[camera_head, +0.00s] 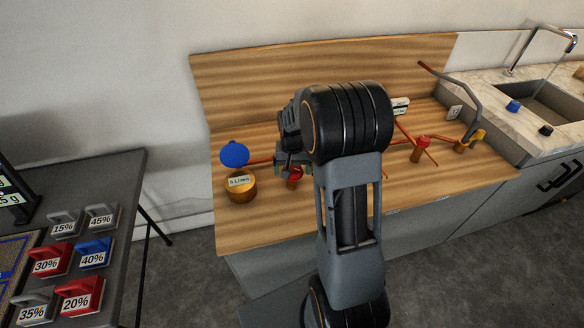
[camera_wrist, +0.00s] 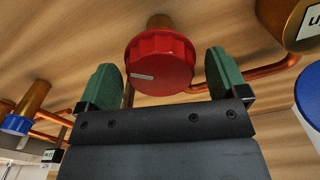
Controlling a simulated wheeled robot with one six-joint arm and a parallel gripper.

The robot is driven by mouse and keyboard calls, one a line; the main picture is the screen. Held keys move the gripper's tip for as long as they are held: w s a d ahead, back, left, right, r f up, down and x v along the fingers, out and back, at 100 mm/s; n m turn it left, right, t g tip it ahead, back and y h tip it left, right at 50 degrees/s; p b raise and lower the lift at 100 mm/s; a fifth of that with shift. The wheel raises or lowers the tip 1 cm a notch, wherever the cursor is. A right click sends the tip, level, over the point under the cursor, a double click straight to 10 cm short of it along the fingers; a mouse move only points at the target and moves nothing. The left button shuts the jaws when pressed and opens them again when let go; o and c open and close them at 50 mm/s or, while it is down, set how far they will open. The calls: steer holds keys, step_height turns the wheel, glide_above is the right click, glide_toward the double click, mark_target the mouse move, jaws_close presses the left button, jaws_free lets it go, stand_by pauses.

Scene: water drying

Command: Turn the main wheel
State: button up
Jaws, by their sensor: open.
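A red round knob (camera_wrist: 160,62) with a ribbed edge and a white mark sits on a brass stem in the wrist view. It also shows in the head view (camera_head: 294,178), partly hidden by my arm. No label here says which wheel is the main one. My gripper (camera_head: 285,165) is over the left part of the wooden counter, beside this knob. In the wrist view my gripper (camera_wrist: 160,70) is open, with one green finger pad on each side of the red knob. I cannot tell whether the pads touch it.
A labelled brass cylinder (camera_head: 241,189) and blue disc (camera_head: 235,154) stand left of my gripper. A sink (camera_head: 560,100) is far right. A dark table (camera_head: 125,180) holds labelled weights at left.

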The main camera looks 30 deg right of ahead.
steer(key=c, duration=0.9)
steer(key=shift+m, duration=0.3)
steer(key=m, duration=0.3)
steer(key=shift+m, duration=2.1)
steer(key=o, duration=0.9)
